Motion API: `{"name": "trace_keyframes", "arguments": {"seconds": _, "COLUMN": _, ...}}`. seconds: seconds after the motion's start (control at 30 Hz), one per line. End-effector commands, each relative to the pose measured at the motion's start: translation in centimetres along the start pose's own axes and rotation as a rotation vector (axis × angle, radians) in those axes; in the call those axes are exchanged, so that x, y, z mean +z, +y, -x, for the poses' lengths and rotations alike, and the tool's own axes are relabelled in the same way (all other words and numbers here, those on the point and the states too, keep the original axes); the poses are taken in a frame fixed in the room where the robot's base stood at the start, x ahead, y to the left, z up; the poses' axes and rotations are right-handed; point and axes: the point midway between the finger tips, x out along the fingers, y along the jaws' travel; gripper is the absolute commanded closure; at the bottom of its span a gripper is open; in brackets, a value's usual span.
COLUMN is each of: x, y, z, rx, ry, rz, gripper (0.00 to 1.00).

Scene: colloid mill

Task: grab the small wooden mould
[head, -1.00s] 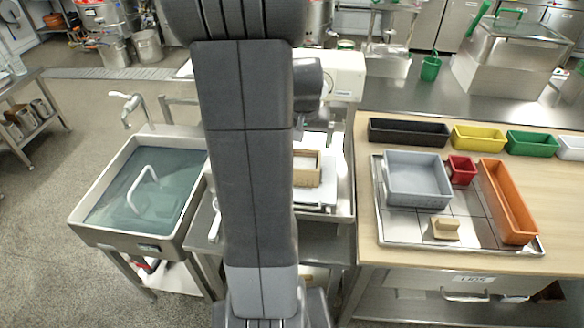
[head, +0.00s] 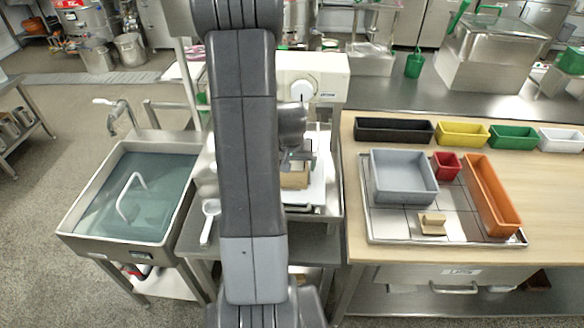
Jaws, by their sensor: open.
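The small wooden mould (head: 293,181) is a light-brown open box. It sits on the white plate (head: 313,190) of the bench machine in the middle of the head view. My arm covers its left side and my gripper covers part of its top. My gripper (head: 298,160) points down over the mould, at or just above its rim. The jaws are open. I cannot tell whether the fingers touch the mould or reach around a wall.
A steel tray (head: 385,233) on the right table holds a grey bin (head: 404,178), a red bin (head: 446,166), an orange bin (head: 491,195) and a wooden block (head: 432,223). A sink (head: 130,195) stands left. A white scoop (head: 210,216) lies beside my arm.

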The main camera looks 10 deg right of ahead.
Motion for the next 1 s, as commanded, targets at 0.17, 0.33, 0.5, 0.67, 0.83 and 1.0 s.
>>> {"name": "trace_keyframes", "arguments": {"seconds": 0.17, "x": 0.0, "y": 0.0, "z": -0.7, "rx": 0.0, "ry": 0.001, "rz": 0.0, "gripper": 0.0}}
{"name": "trace_keyframes", "arguments": {"seconds": 0.33, "x": 0.0, "y": 0.0, "z": -0.7, "rx": 0.0, "ry": 0.001, "rz": 0.0, "gripper": 0.0}}
{"name": "trace_keyframes", "arguments": {"seconds": 0.5, "x": 0.0, "y": 0.0, "z": -0.7, "rx": 0.0, "ry": 0.001, "rz": 0.0, "gripper": 0.29}}
{"name": "trace_keyframes", "arguments": {"seconds": 0.67, "x": 0.0, "y": 0.0, "z": -0.7, "rx": 0.0, "ry": 0.001, "rz": 0.0, "gripper": 0.39}}
{"name": "trace_keyframes", "arguments": {"seconds": 0.83, "x": -0.1, "y": 0.0, "z": -0.5, "rx": 0.0, "ry": 0.002, "rz": 0.0, "gripper": 0.39}}
{"name": "trace_keyframes", "arguments": {"seconds": 1.0, "x": -0.6, "y": 0.0, "z": 1.1, "rx": 0.0, "ry": 0.005, "rz": 0.0, "gripper": 0.39}}
